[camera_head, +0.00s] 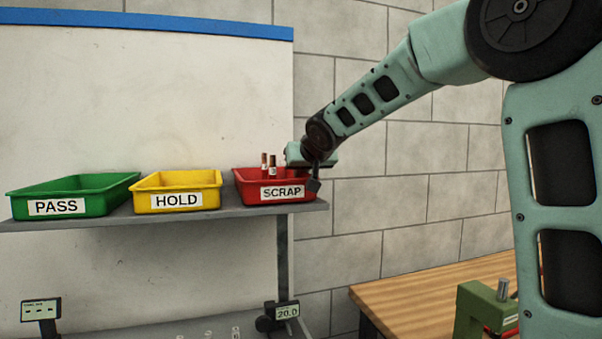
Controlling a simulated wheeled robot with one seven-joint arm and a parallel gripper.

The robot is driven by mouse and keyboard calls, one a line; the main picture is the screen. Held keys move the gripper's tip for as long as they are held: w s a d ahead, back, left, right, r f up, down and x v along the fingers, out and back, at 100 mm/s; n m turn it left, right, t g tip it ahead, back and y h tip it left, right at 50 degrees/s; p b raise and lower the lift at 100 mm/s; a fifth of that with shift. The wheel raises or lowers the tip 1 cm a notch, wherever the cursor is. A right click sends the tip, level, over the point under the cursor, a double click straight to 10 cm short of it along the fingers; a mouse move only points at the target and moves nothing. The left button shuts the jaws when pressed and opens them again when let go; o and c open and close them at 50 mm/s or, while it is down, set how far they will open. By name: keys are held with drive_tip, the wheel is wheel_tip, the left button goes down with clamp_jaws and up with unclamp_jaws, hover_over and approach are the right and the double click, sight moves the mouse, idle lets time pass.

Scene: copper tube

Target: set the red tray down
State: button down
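The red tray (254,194), labelled SCRAP, is at the right end of the grey shelf. Its base looks level with the shelf top, but I cannot tell whether it rests there or is just above. Copper-coloured tubes with pale bands (272,166) stand up out of it. My gripper (314,184) is at the tray's right rim, with a dark finger in front of the right corner. The other finger is not clearly visible, so I cannot tell whether the gripper is closed on the rim.
A yellow HOLD tray (150,203) stands just left of the red tray, and a green PASS tray (16,207) is farther left on the shelf (110,222). A display reading 20.0 (287,312) is below. A wooden bench (415,302) with a green device (472,307) is at lower right.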

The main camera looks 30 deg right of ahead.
drive_tip(key=shift+w, duration=0.1)
drive_tip(key=c, duration=2.1)
unclamp_jaws()
drive_tip(key=shift+f, duration=0.1)
drive_tip(key=o, duration=0.5)
drive_tip(key=shift+c, duration=0.2)
drive_tip(key=b+v, duration=0.1)
drive_tip(key=v, duration=1.1)
drive_tip(key=shift+b, duration=0.35)
